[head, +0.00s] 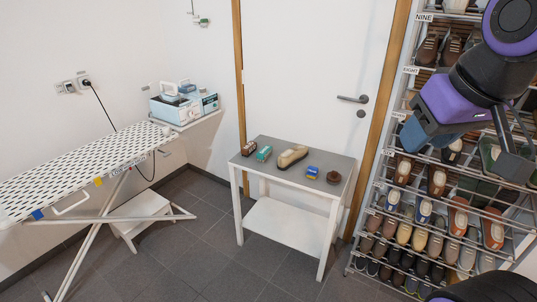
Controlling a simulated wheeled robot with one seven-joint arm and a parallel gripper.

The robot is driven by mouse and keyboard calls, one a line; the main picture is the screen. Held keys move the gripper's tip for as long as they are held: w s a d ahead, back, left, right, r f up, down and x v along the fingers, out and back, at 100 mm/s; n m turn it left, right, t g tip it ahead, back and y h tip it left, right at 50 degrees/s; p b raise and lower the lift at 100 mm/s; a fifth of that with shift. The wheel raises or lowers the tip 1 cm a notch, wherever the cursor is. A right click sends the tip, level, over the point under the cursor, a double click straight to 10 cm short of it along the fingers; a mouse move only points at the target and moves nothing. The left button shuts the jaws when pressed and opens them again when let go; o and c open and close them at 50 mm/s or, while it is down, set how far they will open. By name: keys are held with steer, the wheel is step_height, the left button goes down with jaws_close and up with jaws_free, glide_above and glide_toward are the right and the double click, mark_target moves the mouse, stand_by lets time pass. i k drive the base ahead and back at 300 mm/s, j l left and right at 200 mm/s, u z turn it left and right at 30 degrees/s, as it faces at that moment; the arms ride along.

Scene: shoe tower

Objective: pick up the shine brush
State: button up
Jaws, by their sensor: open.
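A low table with a grey top and white legs (291,174) stands in front of the door and holds several small items. On it are a small brown and white item (249,148), a green item (264,153), a tan shoe (292,157), a blue item (312,172) and a round brown item (333,177). The shine brush is probably among them, but I cannot tell which one it is. My gripper (512,160) is at the upper right, in front of the shoe rack, open and well away from the table. Its fingers are partly hard to make out.
A shoe rack (405,155) full of shoes fills the right side close to my arm. The tiled floor before the table is clear.

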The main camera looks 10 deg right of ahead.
mark_target(264, 153)
steer(key=i+j+z, duration=0.1)
steer(key=i, duration=0.45)
steer(key=i+j+z, duration=0.1)
steer(key=i+j, duration=0.25)
steer(key=i, duration=0.2)
steer(key=i+j+z, duration=0.1)
steer(key=i+j, duration=0.15)
steer(key=i, duration=0.25)
steer(key=i+j+z, duration=0.1)
steer(key=i+j, duration=0.25)
steer(key=i, duration=0.2)
